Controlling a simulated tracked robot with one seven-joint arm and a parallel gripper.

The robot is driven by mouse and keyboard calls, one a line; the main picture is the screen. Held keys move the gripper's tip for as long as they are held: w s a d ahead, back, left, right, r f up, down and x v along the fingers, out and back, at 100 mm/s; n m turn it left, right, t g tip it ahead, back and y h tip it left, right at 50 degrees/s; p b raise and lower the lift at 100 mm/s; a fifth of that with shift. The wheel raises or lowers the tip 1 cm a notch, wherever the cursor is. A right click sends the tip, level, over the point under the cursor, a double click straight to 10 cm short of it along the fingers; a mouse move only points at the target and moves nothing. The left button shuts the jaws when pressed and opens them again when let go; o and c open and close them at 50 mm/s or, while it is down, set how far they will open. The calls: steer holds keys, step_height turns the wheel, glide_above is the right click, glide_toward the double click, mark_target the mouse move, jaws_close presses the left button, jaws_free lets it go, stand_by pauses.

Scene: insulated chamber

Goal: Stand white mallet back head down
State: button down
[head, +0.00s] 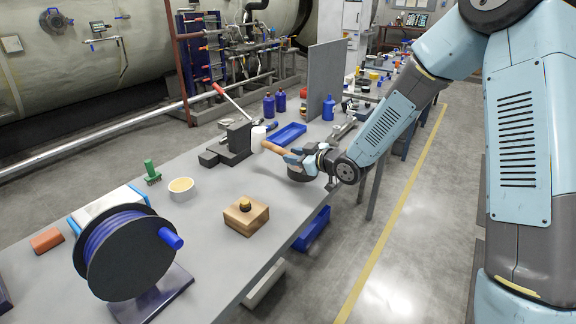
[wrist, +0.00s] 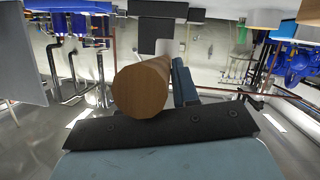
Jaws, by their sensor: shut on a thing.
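The white mallet shows its white head (head: 258,138) and wooden handle (head: 274,147) in the head view, past the middle of the workbench. My gripper (head: 294,157) is shut on the handle, near its free end. The handle lies close to level, sloping slightly, with the head at the far left end. The head looks held over the bench beside the dark vise; I cannot tell whether it touches anything.
A dark vise (head: 238,138) stands close left of the mallet head. A blue tray (head: 287,135), blue bottles (head: 328,108) and a grey upright panel (head: 325,75) are behind. Bare bench lies between.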

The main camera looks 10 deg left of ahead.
mark_target(286, 195)
steer(key=shift+s+a+f+n+g+y, duration=0.3)
steer(key=shift+s+f, duration=0.35)
steer(key=shift+f, duration=0.65)
steer(key=shift+s+a+f+n+g+y, duration=0.15)
steer(key=shift+s+a+f+n+g, duration=0.4)
steer(key=shift+f, duration=0.8)
steer(key=shift+s+a+f+n+g+y, duration=0.15)
steer(key=shift+s+f+g+y, duration=0.1)
steer(key=shift+s+f, duration=0.8)
steer(key=shift+w+f, duration=0.3)
steer(key=shift+f, duration=0.4)
steer(key=c, duration=0.8)
jaws_free()
steer(key=shift+o, duration=0.2)
